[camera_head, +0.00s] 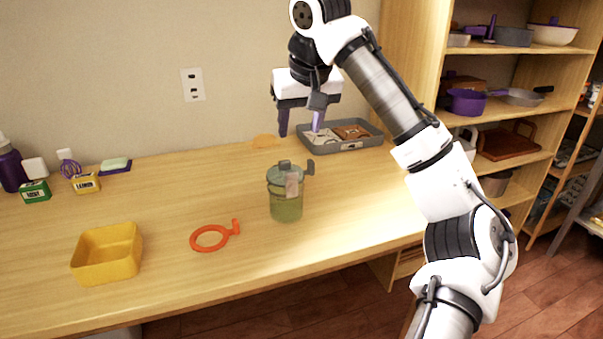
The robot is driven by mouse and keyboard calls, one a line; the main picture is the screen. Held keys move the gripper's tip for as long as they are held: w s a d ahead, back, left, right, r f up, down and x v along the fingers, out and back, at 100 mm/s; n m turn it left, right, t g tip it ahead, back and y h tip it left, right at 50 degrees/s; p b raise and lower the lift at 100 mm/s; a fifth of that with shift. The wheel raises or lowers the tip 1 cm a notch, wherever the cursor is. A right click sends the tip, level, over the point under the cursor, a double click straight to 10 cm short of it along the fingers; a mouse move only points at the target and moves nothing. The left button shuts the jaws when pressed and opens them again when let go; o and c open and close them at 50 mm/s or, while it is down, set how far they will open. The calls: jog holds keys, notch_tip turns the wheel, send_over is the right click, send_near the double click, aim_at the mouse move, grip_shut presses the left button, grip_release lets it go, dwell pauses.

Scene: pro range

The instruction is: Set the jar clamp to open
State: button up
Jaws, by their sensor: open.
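A green jar (286,207) with a lid stands upright on the wooden counter. A clamp (309,168) shows at its upper right side as a dark tab sticking up; its exact setting is too small to tell. My gripper (300,130) is open and empty, with two purple fingers pointing down. In the picture it hangs above the jar and appears to be behind it, apart from it. Nothing is between the fingers that I can see.
An orange ring with a handle (193,242) and a yellow bin (107,270) lie left of the jar. A grey tray (368,142) stands behind right. Small boxes (36,191) stand far left. Shelves (520,100) rise at right. The counter around the jar is clear.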

aim_at(292, 173)
jog(key=x, duration=1.3)
jog(key=shift+f, duration=0.3)
jog(key=shift+a, duration=0.1)
jog(key=c, duration=1)
jog(key=shift+f+b, duration=0.1)
jog(key=shift+b, duration=0.3)
